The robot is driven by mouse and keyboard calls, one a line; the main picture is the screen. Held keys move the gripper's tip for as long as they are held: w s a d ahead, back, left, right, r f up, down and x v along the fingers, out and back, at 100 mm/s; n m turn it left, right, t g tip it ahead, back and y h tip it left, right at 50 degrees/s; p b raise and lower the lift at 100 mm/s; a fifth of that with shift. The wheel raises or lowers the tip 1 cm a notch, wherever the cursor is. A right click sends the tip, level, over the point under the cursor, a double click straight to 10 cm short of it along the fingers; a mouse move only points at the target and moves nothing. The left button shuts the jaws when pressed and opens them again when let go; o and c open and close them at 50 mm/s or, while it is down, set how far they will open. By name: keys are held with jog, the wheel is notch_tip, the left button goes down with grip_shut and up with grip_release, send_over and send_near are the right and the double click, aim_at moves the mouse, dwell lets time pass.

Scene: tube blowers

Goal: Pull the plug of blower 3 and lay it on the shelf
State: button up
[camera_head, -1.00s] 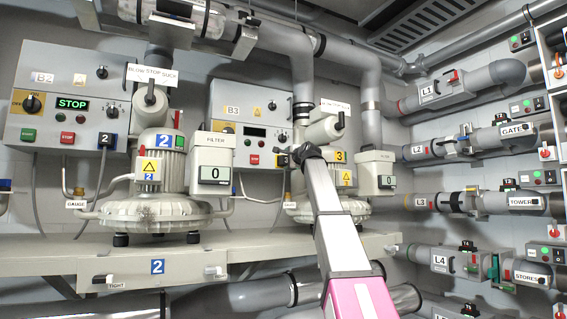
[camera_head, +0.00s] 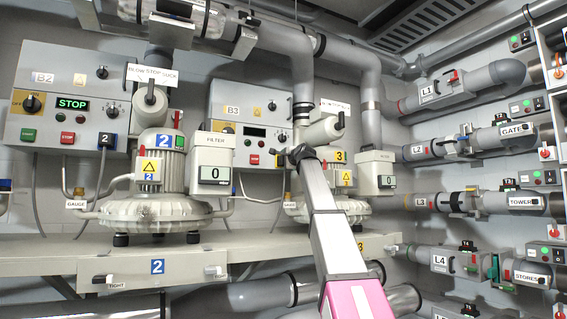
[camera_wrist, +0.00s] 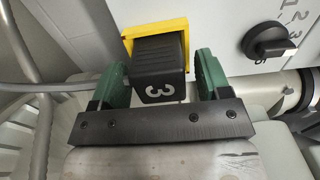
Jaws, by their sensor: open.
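The black plug of blower 3 (camera_wrist: 160,80), marked with a white 3, sits in a yellow-framed socket (camera_wrist: 155,28) on the panel in the wrist view. My gripper (camera_wrist: 162,66) has its two green fingers on either side of the plug. The jaws are open, and I cannot tell whether either finger touches it. In the head view my gripper (camera_head: 300,152) is at the lower right of the B3 panel (camera_head: 225,103) and hides the plug. Blower 3 (camera_head: 340,205) stands behind my arm. The pale shelf (camera_head: 50,258) runs beneath the blowers.
A black rotary switch (camera_wrist: 268,41) is right of the plug. Blower 2 (camera_head: 155,205) and its panel (camera_head: 60,100) stand to the left, with plug 2 (camera_head: 107,141) in place. A filter box (camera_head: 375,172) stands right of blower 3. The shelf's front strip looks bare.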

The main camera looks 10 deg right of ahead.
jog(key=c, duration=1.1)
jog(key=shift+s+d, duration=0.1)
jog(key=shift+s, duration=0.15)
jog(key=shift+v, duration=2.85)
jog(key=shift+s, duration=0.1)
jog(key=v, duration=1.6)
jog(key=shift+r, duration=0.1)
jog(key=s+a, duration=0.3)
jog(key=a, duration=0.9)
jog(key=shift+s, duration=0.35)
dwell(0.4)
